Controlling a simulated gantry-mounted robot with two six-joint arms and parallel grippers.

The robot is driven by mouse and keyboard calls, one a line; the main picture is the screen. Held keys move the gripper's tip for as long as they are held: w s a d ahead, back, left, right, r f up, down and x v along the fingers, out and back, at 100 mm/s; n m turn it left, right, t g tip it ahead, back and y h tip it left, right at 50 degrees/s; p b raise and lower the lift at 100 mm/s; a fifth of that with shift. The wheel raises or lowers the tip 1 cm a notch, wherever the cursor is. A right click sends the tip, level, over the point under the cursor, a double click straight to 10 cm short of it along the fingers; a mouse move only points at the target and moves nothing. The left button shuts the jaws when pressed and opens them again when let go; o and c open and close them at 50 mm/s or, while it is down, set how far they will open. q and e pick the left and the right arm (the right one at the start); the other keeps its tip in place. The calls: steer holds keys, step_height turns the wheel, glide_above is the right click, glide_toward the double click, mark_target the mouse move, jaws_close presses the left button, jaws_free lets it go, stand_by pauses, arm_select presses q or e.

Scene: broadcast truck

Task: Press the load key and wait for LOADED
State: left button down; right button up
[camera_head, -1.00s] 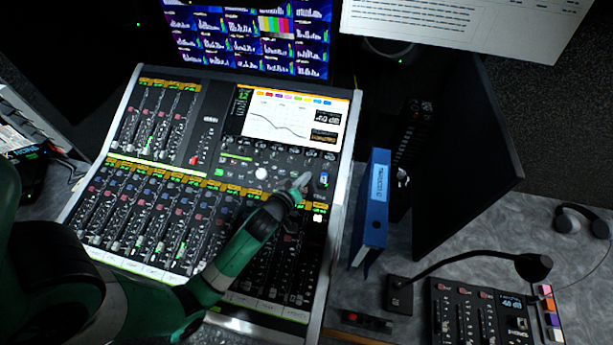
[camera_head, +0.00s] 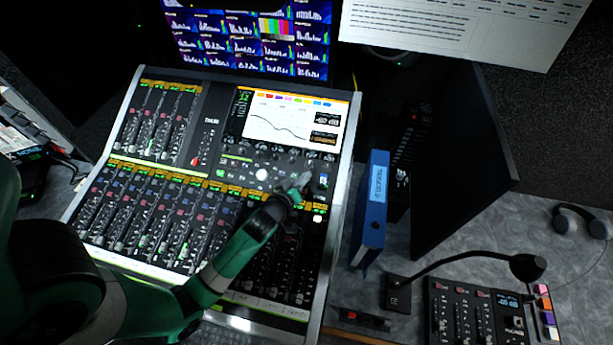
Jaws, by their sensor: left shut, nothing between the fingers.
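A large mixing console (camera_head: 215,150) with fader banks, small lit keys and a built-in screen (camera_head: 291,117) fills the middle of the head view. The screen shows a curve and coloured tabs; its text is too small to read, and I cannot make out a LOADED message. My left gripper (camera_head: 301,183) is shut and empty, over the upper right of the console beside a small blue-lit key (camera_head: 323,181). I cannot tell whether its tips touch the surface. The load key cannot be singled out by its label. My right gripper is not in view.
A blue binder (camera_head: 372,215) stands upright right of the console. Beyond it are a dark monitor (camera_head: 460,160), a gooseneck microphone (camera_head: 526,268), a small control panel (camera_head: 475,312) and headphones (camera_head: 582,220). Video monitors (camera_head: 250,40) stand behind the console.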

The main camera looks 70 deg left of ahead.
arm_select(q)
steer(key=r+p, duration=0.1)
steer(key=d+r+p, duration=0.1)
steer(key=r, duration=0.1)
steer(key=s+r+p, duration=0.1)
steer(key=p, duration=0.1)
steer(key=shift+d+r, duration=0.25)
steer(key=shift+r, duration=0.05)
stand_by(0.7)
